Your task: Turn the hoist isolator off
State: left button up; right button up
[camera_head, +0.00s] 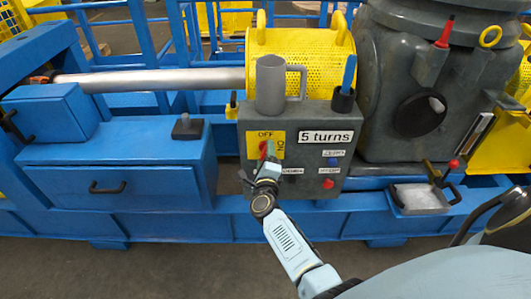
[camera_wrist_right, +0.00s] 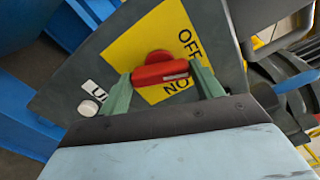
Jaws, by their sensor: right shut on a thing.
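The hoist isolator is a red rotary handle (camera_head: 264,146) on a yellow plate (camera_head: 265,136) marked OFF at the top and ON at the right. It is on the upper left of the grey control box (camera_head: 308,118). My right gripper (camera_head: 269,156) reaches up from below and partly covers the handle. In the right wrist view, the green fingers are shut on the red handle (camera_wrist_right: 160,70), one at each end. The OFF and ON letters on the yellow plate (camera_wrist_right: 150,42) show beside it. I cannot tell exactly which mark the handle points to. My left gripper is not in view.
The box carries a "5 turns" label (camera_head: 326,137), a blue button (camera_head: 332,162) and a red button (camera_head: 328,184). A grey mug (camera_head: 271,84) and a holder (camera_head: 343,100) stand on its top. A blue drawer unit (camera_head: 120,170) is to the left, a tray (camera_head: 422,198) to the right.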

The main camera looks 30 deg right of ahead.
jog(key=shift+n+p, duration=0.5)
jog(key=shift+n, duration=0.7)
pick_arm(q)
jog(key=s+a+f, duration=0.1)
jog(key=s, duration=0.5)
jog(key=shift+p, duration=0.4)
pick_arm(e)
jog(key=shift+f+n, duration=0.1)
jog(key=shift+n, duration=0.9)
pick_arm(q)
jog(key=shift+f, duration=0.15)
pick_arm(e)
jog(key=o, duration=1)
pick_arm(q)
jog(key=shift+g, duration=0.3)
pick_arm(e)
jog(key=shift+s, duration=0.1)
pick_arm(q)
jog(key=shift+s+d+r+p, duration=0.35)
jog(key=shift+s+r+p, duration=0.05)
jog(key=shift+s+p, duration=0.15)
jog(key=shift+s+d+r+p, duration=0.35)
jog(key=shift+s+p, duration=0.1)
jog(key=shift+p, duration=0.1)
pick_arm(e)
jog(key=v, duration=1.3)
jog(key=shift+s, duration=0.15)
